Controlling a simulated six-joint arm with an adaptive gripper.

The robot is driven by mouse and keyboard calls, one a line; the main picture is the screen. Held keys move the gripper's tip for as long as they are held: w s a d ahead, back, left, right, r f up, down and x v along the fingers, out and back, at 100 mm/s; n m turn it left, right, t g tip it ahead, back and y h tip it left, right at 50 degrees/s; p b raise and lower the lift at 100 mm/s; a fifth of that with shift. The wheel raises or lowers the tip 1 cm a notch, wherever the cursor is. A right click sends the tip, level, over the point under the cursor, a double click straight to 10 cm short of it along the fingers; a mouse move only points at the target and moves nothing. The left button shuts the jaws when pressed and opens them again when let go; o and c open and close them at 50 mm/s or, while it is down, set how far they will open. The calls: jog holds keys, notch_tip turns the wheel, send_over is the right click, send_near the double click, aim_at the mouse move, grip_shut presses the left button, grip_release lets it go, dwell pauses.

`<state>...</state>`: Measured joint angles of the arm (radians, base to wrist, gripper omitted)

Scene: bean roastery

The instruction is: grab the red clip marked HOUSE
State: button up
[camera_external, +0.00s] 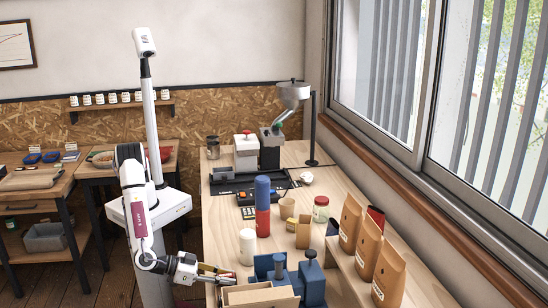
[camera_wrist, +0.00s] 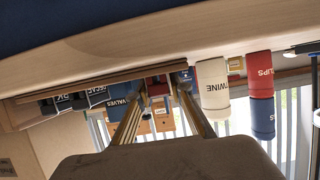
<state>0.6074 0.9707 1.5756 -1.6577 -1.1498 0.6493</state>
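The wrist view looks upside down. A small red thing (camera_wrist: 158,84) shows between my fingertips there; it may be the red clip, but I cannot read HOUSE on it. My gripper (camera_wrist: 162,92) has its two tan fingers apart, one on each side of the red thing. I cannot tell whether they touch it. In the external view my gripper (camera_external: 228,274) is low at the near left edge of the bench, with a bit of red by its tips. Dark clips marked DECAF (camera_wrist: 96,95) and DARK (camera_wrist: 60,103) sit left of the fingers in the wrist view.
A white TWINE canister (camera_external: 247,247) and a red-and-blue canister (camera_external: 263,222) stand behind the gripper. Brown bags (camera_external: 369,248) line the right side.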

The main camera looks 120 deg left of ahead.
aim_at(225, 275)
jog(key=c, duration=0.4)
jog(key=shift+r, duration=0.2)
jog(key=shift+r, duration=4.8)
